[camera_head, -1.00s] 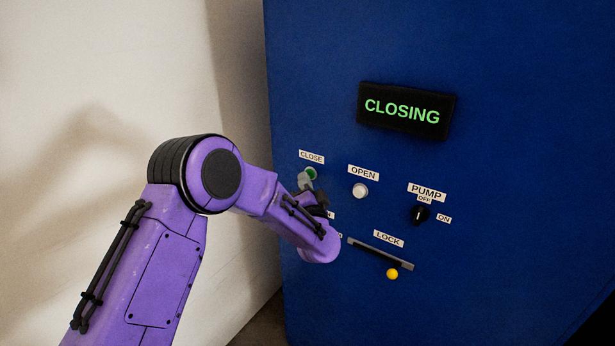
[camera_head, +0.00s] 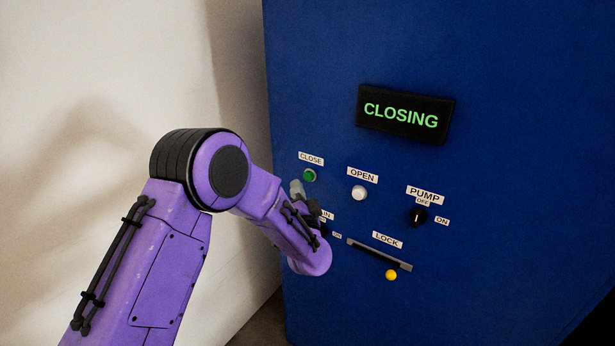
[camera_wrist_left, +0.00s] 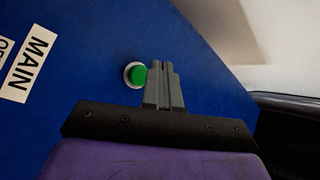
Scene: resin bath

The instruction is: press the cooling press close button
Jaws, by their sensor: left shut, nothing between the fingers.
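The green close button (camera_head: 309,175) sits in a pale ring on the blue panel, under its "CLOSE" label. It also shows in the left wrist view (camera_wrist_left: 137,75), just left of the fingertips. My left gripper (camera_head: 296,186) is shut and empty, just below and left of the button in the head view. The display (camera_head: 401,115) reads "CLOSING" in green letters. My right gripper is not in view.
The white open button (camera_head: 359,193) and the black pump knob (camera_head: 417,217) are to the right. A lock slot (camera_head: 380,254) and a yellow button (camera_head: 391,275) sit lower. A "MAIN" label (camera_wrist_left: 32,65) is partly hidden in the head view. A pale wall (camera_head: 90,70) stands at left.

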